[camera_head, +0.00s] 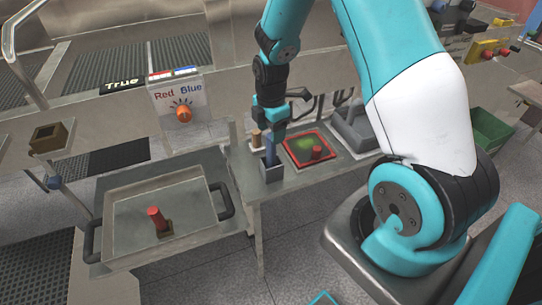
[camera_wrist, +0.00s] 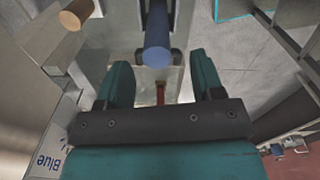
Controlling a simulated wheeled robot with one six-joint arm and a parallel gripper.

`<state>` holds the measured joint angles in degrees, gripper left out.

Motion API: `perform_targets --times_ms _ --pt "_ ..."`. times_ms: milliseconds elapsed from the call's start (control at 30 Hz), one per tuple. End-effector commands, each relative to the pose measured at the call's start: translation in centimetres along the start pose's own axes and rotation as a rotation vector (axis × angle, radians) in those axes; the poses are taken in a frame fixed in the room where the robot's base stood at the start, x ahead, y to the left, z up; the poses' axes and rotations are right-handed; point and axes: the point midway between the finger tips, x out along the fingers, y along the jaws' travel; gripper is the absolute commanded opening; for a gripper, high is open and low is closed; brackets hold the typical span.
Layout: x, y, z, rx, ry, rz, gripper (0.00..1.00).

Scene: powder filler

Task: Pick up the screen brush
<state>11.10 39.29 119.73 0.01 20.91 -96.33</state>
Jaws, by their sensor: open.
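A blue handle (camera_head: 271,160), which I take to be the screen brush, stands upright in a small grey holder (camera_head: 272,174) on the metal side table. Its lower end is hidden in the holder. In the wrist view the blue handle (camera_wrist: 157,50) shows end-on, just beyond and between my fingertips. My gripper (camera_head: 272,138) is directly above the handle, pointing down. In the wrist view my gripper (camera_wrist: 161,76) has its two teal fingers apart, with nothing clasped between them.
A wooden cylinder (camera_head: 256,139) stands close beside the holder; it also shows in the wrist view (camera_wrist: 76,14). A red-rimmed green tray (camera_head: 293,155) with a red knob is to the right. A large grey tray (camera_head: 125,243) is at left, below the Red/Blue dial (camera_head: 183,113).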

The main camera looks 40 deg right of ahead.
Motion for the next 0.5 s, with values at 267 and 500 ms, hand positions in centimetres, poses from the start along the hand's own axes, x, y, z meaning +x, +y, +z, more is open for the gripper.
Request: perform_targets --times_ms 267,500 --pt "3.4 0.2 0.2 0.000 0.001 -0.006 0.61" --pt "5.0 0.2 0.2 0.001 0.000 -0.002 0.61"
